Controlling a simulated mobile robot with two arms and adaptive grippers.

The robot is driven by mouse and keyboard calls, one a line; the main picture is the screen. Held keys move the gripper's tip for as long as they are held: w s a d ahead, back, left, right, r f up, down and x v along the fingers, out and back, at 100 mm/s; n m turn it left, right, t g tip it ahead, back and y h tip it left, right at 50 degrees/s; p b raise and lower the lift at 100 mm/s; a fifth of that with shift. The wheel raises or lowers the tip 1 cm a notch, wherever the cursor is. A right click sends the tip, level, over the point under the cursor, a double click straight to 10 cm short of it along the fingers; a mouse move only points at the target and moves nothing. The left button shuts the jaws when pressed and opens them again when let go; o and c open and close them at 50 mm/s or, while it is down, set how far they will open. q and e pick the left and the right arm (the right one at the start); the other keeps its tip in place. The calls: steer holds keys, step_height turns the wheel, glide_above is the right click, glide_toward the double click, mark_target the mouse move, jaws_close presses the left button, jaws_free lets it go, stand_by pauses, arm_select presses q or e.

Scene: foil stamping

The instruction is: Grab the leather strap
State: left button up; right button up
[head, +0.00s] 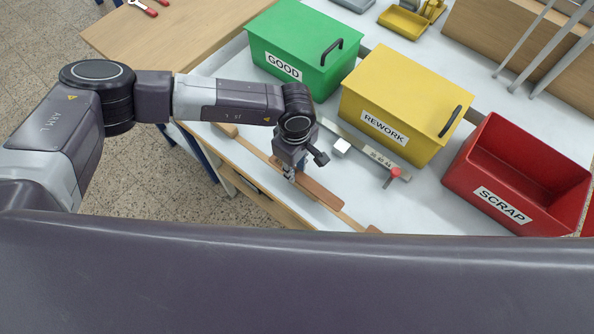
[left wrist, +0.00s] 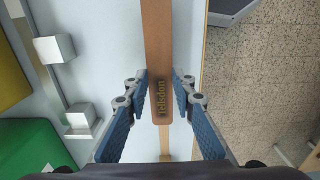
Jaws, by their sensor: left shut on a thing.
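The brown leather strap (head: 318,191) lies along the front edge of the white table, over a thin wooden strip (head: 350,221). In the left wrist view the strap (left wrist: 158,40) runs up the middle, with gold lettering near its rounded end. My left gripper (head: 290,178) points down at the strap from above. In the left wrist view its blue-padded fingers (left wrist: 161,78) stand on either side of the strap and are shut on it near the lettered end. The strap's part under the gripper is hidden in the head view. My right gripper is in neither view.
Behind the strap is a metal scale bar (head: 372,153) with a white block (head: 341,147) and a red knob (head: 396,173). Further back stand the green GOOD box (head: 300,75), yellow REWORK box (head: 395,115) and red SCRAP bin (head: 515,205).

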mark_target(296, 173)
arm_select(q)
step_height(296, 173, up, 18)
steer(key=b, duration=0.5)
steer(key=shift+f+b, duration=0.2)
steer(key=shift+b, duration=0.1)
jaws_close()
steer(key=shift+r, duration=0.6)
steer(key=o, duration=1.9)
jaws_free()
steer(key=shift+r, duration=0.1)
